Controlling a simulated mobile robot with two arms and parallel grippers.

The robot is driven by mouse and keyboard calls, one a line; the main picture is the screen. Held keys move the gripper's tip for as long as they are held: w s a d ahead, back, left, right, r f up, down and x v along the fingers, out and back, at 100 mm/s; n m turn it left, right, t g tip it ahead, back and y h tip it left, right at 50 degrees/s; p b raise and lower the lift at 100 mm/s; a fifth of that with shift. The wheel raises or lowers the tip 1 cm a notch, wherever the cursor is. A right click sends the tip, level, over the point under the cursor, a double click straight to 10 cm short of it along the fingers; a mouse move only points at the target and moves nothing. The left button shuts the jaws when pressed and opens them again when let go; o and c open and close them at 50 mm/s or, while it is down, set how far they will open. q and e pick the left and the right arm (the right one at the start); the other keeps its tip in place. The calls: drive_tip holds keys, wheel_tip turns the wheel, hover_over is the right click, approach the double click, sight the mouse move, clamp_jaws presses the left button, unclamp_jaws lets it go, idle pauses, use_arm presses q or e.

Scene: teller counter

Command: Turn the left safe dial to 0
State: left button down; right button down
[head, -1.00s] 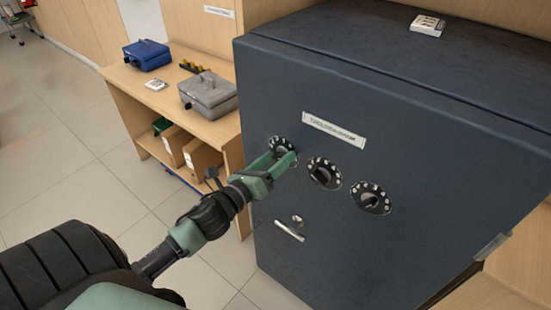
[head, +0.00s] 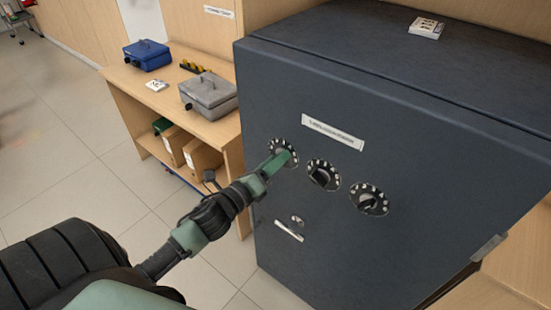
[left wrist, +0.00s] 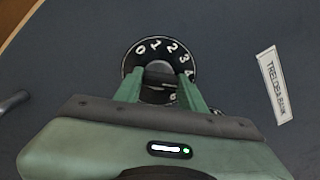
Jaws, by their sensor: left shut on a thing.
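The dark blue-grey safe (head: 330,235) has a row of three black dials with white marks on its front. My left gripper (head: 283,162) is at the left dial (head: 285,146) and covers much of it. In the left wrist view, the left gripper's green fingers (left wrist: 158,92) are shut on the knob of the left dial (left wrist: 146,46). My right gripper is in neither view.
The middle dial (head: 324,175) and right dial (head: 370,199) sit close to the right. A handle (head: 289,231) is below. A label (head: 333,133) is above the dials. A wooden shelf (head: 190,115) with a blue box (head: 147,55) and a grey box (head: 208,93) stands left.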

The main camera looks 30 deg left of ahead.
use_arm(q)
drive_tip(key=shift+a+f+n+p, duration=0.1)
drive_tip(key=shift+n+p, duration=2.3)
drive_tip(key=shift+n, duration=4.25)
drive_tip(key=shift+a+n+p, duration=0.1)
drive_tip(key=shift+n+p, duration=2.25)
drive_tip(key=shift+n, duration=4.3)
drive_tip(key=c, duration=0.8)
unclamp_jaws()
drive_tip(key=shift+c, duration=0.2)
